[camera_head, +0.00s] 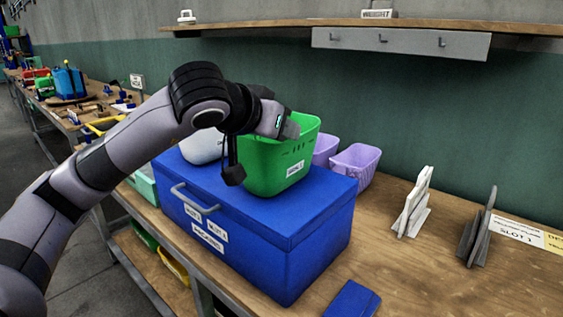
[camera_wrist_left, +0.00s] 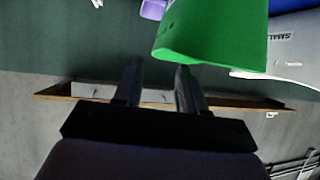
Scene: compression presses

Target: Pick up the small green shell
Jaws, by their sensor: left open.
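The green shell (camera_head: 281,158) is an open bin with a white label on its front, standing upright on a blue lidded box (camera_head: 256,249). My left gripper (camera_head: 287,128) is at the shell's upper left rim, covering part of it. The left wrist view shows the shell upside down (camera_wrist_left: 220,28), its rim just beyond the fingertips. My left gripper's two fingers (camera_wrist_left: 157,72) are apart with nothing between them. I cannot tell whether they touch the shell. My right gripper is in neither view.
A white shell (camera_head: 201,148) stands left of the green one, partly behind my arm. Two purple bins (camera_head: 354,167) are behind right. Grey and white upright pieces (camera_head: 413,207) stand on the wooden bench (camera_head: 420,275). A shelf with hooks (camera_head: 400,42) hangs on the wall above.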

